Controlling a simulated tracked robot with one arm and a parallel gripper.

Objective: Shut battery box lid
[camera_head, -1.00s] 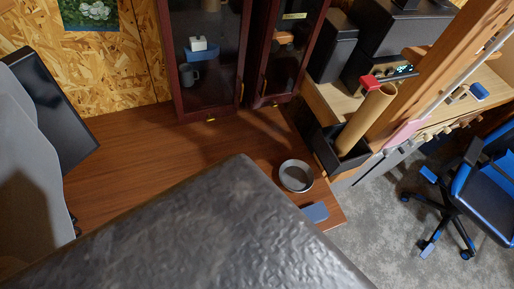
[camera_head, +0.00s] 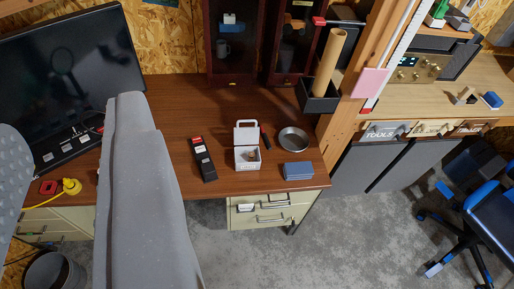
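A small white box (camera_head: 246,160), which I take as the battery box, stands on the brown wooden desk near its front edge. Its white lid (camera_head: 246,134) stands raised at the back of the box, so the box is open. Some small items show inside, too small to make out. My gripper's fingers do not show in this view. Large grey parts at the left and lower left, which look like my own arm, cover part of the desk and lie left of the box, apart from it in the picture.
A black case (camera_head: 204,160) lies left of the box. A round metal dish (camera_head: 293,139) and a blue block (camera_head: 298,171) lie right of it. A dark marker-like item (camera_head: 265,137) is close beside the lid. A monitor (camera_head: 70,80) stands at left; a glass cabinet (camera_head: 232,45) stands behind.

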